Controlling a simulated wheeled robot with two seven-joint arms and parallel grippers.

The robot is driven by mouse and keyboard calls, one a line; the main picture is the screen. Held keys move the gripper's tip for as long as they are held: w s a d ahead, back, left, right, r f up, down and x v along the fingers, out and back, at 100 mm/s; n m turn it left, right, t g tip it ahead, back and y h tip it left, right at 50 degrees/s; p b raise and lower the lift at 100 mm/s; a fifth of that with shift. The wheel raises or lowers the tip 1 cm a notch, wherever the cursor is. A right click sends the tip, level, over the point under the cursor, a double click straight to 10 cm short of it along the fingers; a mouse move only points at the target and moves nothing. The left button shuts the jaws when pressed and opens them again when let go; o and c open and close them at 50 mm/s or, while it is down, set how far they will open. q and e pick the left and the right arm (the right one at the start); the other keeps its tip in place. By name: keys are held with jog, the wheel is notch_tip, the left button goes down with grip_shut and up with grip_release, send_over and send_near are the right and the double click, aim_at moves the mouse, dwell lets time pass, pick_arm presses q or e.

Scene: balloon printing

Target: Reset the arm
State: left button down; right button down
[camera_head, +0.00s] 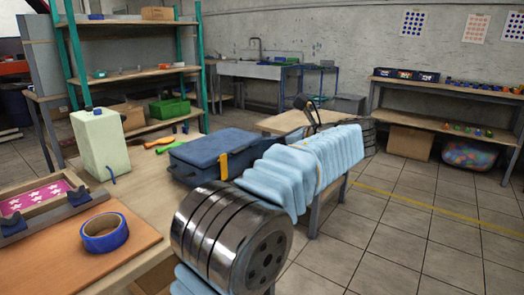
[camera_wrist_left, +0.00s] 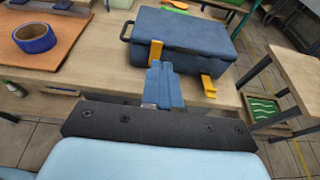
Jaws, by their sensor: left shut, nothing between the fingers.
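My left gripper shows in the wrist view, its blue fingers (camera_wrist_left: 161,70) closed together with nothing between them. In that view they overlap the table's front edge and lie in front of a blue case (camera_wrist_left: 185,35) with yellow latches. Contact with the case cannot be told. In the head view my left arm, with metal rings and a light blue ribbed cover, crosses the right of the worktable (camera_head: 148,195). The finger area is not clear there. The case (camera_head: 212,150) stands closed on the table, partly behind the arm. My right gripper is out of view.
A roll of blue tape (camera_head: 105,232) lies on an orange-brown board (camera_head: 100,255). A pale jerrycan (camera_head: 97,140) and a framed pink star print (camera_head: 38,197) are at the left. Shelves (camera_head: 140,75) stand behind. The tiled floor (camera_head: 400,240) at the right is clear.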

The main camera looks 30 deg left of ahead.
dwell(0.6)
pick_arm(q)
jog(key=w+d+f+t+h, duration=0.1)
jog(key=w+d+f+h, duration=0.15)
jog(key=f, duration=0.95)
jog(key=w+d+f+h, duration=0.1)
jog(key=w+f+h, duration=0.2)
jog(key=f, duration=1)
jog(key=s+d+f+n+g+h, duration=0.1)
jog(key=s+d+f+h, duration=0.2)
jog(key=f, duration=0.7)
jog(key=s+d+f+n+h, duration=0.2)
jog(key=s+d+f, duration=0.1)
jog(key=f, duration=0.7)
jog(key=s+d+f+n+h, duration=0.4)
jog(key=s+d+f+n, duration=0.3)
jog(key=s, duration=0.4)
jog(key=s+d+f+n+h, duration=0.4)
jog(key=s+d+f+n, duration=0.2)
jog(key=s+f+n, duration=0.2)
jog(key=s+n, duration=0.2)
jog(key=s, duration=0.1)
jog(key=shift+d+f+n+g, duration=0.3)
jog(key=shift+d, duration=0.05)
